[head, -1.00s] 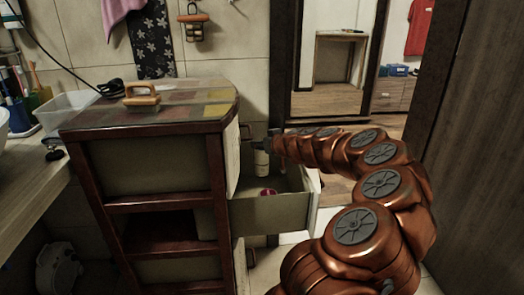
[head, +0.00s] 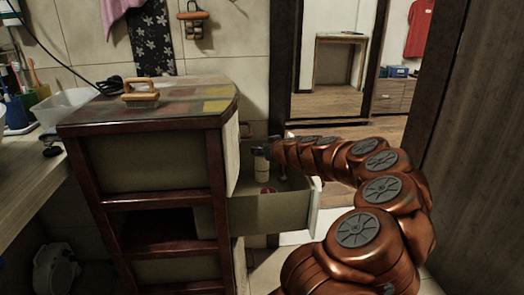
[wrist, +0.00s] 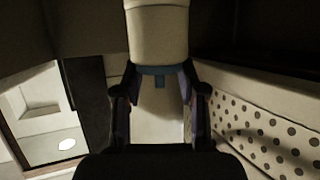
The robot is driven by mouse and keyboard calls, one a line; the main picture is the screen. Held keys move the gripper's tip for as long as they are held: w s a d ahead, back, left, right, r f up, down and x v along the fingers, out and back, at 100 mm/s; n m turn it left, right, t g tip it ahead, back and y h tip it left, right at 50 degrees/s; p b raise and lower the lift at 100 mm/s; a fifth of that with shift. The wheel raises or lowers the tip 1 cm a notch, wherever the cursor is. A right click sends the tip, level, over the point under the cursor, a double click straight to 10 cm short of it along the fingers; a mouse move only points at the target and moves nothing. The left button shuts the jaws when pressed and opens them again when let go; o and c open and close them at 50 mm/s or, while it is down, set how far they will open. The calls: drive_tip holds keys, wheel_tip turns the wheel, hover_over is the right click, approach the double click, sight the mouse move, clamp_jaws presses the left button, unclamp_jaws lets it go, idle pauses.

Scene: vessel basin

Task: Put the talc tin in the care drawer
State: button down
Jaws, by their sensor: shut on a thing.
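The talc tin, a pale cylinder (head: 261,166), is in my gripper (head: 264,145) and hangs upright over the open drawer (head: 270,213) of the dark wood cabinet. In the wrist view the tin (wrist: 158,35) sits between the two fingers of my gripper (wrist: 159,78), which are shut on it. The drawer juts out to the right, and its near wall may hide the tin's base. I cannot tell whether the tin touches the drawer floor. No label on the drawer is readable.
A small red object (head: 268,190) lies in the drawer near the tin. The cabinet top (head: 190,106) holds a brush with a tan handle (head: 140,91). A clear tub (head: 66,108) stands at left. In the wrist view, a polka-dotted surface (wrist: 265,130) is at right.

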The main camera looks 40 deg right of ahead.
drive_tip(key=shift+f, duration=0.15)
drive_tip(key=c, duration=0.7)
unclamp_jaws()
drive_tip(key=shift+o, duration=0.2)
drive_tip(key=shift+r, duration=0.2)
drive_tip(key=shift+r+p, duration=0.55)
drive_tip(key=shift+p, duration=0.3)
drive_tip(key=p+v, duration=0.1)
drive_tip(key=v, duration=1.1)
drive_tip(key=shift+f, duration=0.1)
